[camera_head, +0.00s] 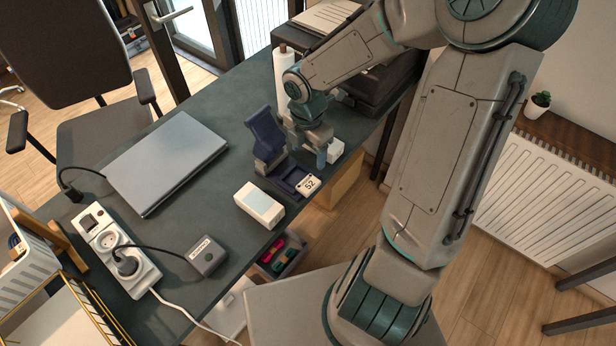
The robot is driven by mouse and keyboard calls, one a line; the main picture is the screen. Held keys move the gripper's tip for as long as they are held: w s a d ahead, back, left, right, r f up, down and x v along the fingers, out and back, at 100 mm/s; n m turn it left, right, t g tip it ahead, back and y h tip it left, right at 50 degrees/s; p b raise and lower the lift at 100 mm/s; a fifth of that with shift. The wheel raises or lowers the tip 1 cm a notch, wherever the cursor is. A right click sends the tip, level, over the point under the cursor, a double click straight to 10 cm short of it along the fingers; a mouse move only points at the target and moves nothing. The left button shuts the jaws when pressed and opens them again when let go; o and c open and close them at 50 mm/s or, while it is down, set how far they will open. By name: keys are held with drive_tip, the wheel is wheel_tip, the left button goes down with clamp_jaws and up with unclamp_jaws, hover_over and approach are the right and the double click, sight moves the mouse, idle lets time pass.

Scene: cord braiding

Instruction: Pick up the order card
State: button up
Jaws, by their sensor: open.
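The order card is most likely the small white piece marked "52" (308,185). It rests at the front right corner of a dark blue holder (267,150) near the table's right edge. The holder has a tall upright back and a low front part. My gripper (311,152) points down above and behind the card, just right of the holder's back. It is open and apart from the card. Its fingers are small and partly hidden by the wrist, and I see nothing between them.
A white box (260,205) lies left of the card, and a small white block (335,151) is beside my gripper. A paper roll (284,75) stands behind. A closed laptop (168,160), power strip (118,248) and grey device (206,254) occupy the left. An open drawer (296,262) is below the edge.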

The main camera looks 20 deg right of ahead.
sight(307, 185)
drive_tip(key=shift+n, duration=0.3)
drive_tip(key=f+b, duration=0.2)
drive_tip(key=f, duration=0.5)
drive_tip(key=f+b, duration=0.1)
drive_tip(key=f, duration=0.5)
drive_tip(key=shift+w+a+f+b, duration=0.1)
drive_tip(key=shift+w+f+b, duration=0.1)
drive_tip(key=shift+f+b, duration=0.2)
drive_tip(key=c, duration=1.1)
drive_tip(key=shift+r, duration=0.1)
drive_tip(key=shift+c, duration=0.2)
